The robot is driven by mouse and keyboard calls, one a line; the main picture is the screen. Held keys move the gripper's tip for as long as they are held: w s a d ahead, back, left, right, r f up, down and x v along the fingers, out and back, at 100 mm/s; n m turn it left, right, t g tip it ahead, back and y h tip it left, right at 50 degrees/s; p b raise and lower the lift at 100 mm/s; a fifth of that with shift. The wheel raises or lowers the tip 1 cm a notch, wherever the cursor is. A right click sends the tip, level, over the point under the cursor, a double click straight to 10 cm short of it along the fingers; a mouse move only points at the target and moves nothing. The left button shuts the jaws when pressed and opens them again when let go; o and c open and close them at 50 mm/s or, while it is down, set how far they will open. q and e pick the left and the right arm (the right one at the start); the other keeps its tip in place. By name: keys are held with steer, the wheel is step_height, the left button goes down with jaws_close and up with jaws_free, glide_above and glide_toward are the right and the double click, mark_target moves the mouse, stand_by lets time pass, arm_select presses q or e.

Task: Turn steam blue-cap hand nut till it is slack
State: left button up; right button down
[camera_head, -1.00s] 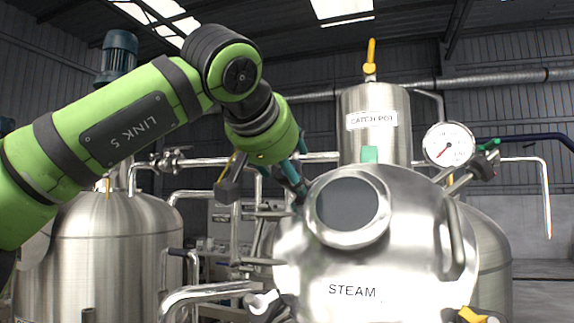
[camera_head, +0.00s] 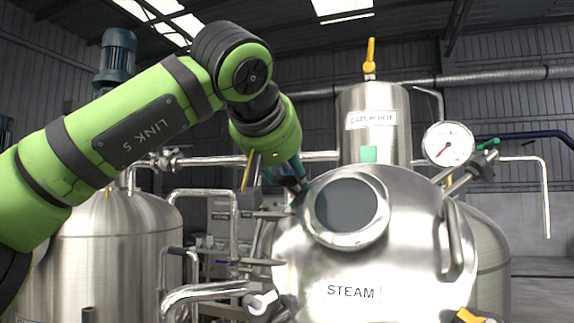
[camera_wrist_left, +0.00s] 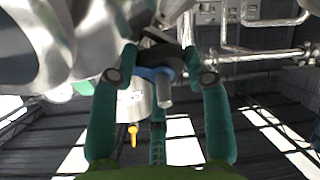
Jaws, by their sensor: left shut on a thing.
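The steam vessel's domed steel lid (camera_head: 420,225) carries a STEAM label and a round sight glass. My left gripper (camera_head: 297,182) is at the lid's left upper rim, reaching down from my green arm. In the left wrist view the gripper's teal fingers (camera_wrist_left: 160,75) are closed around the blue-cap hand nut (camera_wrist_left: 152,73), a dark handle with a blue cap and a grey stud end. In the head view the nut is hidden behind the gripper and lid edge. How tight the nut is cannot be seen. My right gripper is out of view.
A white-cap nut (camera_head: 264,304), a yellow-cap nut (camera_head: 470,316) and a green-cap nut (camera_head: 488,146) sit around the lid. The catch pot (camera_head: 372,150) and a gauge (camera_head: 448,145) stand behind. Steel pipes (camera_head: 205,290) run left of the lid, beside another tank (camera_head: 120,240).

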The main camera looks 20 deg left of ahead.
arm_select(q)
steer(key=n, duration=0.2)
steer(key=r+n+y+p, duration=0.1)
steer(key=n, duration=0.2)
steer(key=shift+a, duration=0.1)
steer(key=n+g+p, duration=0.1)
steer(key=n, duration=0.4)
steer(key=shift+f+n, duration=0.15)
steer(key=shift+n, duration=0.25)
steer(key=n+p, duration=0.1)
steer(key=n, duration=0.1)
steer(key=n+g, duration=0.1)
steer(key=n, duration=0.2)
steer(key=shift+f+y+p, duration=0.2)
steer(key=shift+y+p, duration=0.1)
steer(key=shift+p, duration=0.1)
steer(key=n, duration=0.3)
steer(key=shift+f+g, duration=0.2)
steer(key=shift+g, duration=0.1)
steer(key=shift+f+n, duration=0.1)
steer(key=shift+n, duration=0.4)
steer(key=shift+f, duration=0.1)
steer(key=shift+c, duration=0.2)
